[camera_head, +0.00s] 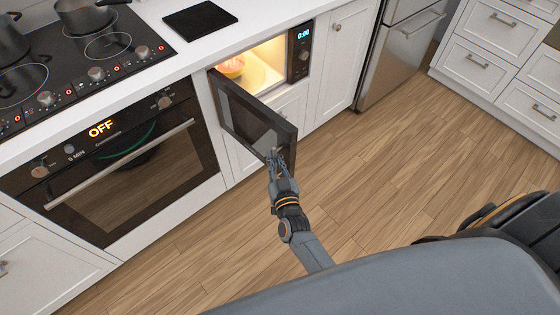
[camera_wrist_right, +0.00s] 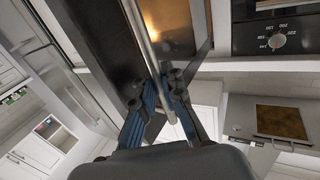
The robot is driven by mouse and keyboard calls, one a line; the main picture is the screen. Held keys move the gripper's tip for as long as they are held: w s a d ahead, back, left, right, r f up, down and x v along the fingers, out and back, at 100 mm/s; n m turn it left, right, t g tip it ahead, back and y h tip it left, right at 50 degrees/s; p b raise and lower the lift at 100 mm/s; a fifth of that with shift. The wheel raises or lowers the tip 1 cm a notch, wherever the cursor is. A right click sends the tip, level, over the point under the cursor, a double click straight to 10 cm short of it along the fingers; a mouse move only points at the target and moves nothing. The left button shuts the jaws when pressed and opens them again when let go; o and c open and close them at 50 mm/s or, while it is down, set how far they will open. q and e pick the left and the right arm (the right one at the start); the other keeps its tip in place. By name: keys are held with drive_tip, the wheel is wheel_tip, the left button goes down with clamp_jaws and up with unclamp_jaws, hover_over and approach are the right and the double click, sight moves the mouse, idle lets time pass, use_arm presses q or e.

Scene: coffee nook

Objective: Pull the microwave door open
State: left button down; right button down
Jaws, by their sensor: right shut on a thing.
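The microwave door (camera_head: 243,112) is black with a dark window and stands swung partly open, out from the counter front. The lit cavity (camera_head: 262,70) of the microwave shows behind it, with a reddish thing (camera_head: 232,68) inside. The control panel (camera_head: 302,50) is at the right of the opening. My right gripper (camera_head: 277,158) is at the door's free edge. In the right wrist view, its blue fingers (camera_wrist_right: 157,100) are shut on the door's metal bar handle (camera_wrist_right: 143,35), which runs between them. My left gripper is not in view.
An oven (camera_head: 110,165) with a bar handle is left of the microwave. A cooktop (camera_head: 75,65) with pots and a black mat (camera_head: 200,20) are on the counter above. A steel fridge (camera_head: 400,45) stands to the right. The wooden floor (camera_head: 380,160) in front is clear.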

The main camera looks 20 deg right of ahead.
drive_tip(key=shift+s+f, duration=0.25)
drive_tip(key=c, duration=1.4)
unclamp_jaws()
drive_tip(key=shift+r, duration=0.2)
drive_tip(key=s, duration=0.2)
drive_tip(key=s+a, duration=0.1)
drive_tip(key=s, duration=0.4)
drive_tip(key=shift+s+a, duration=0.15)
drive_tip(key=shift+s, duration=0.1)
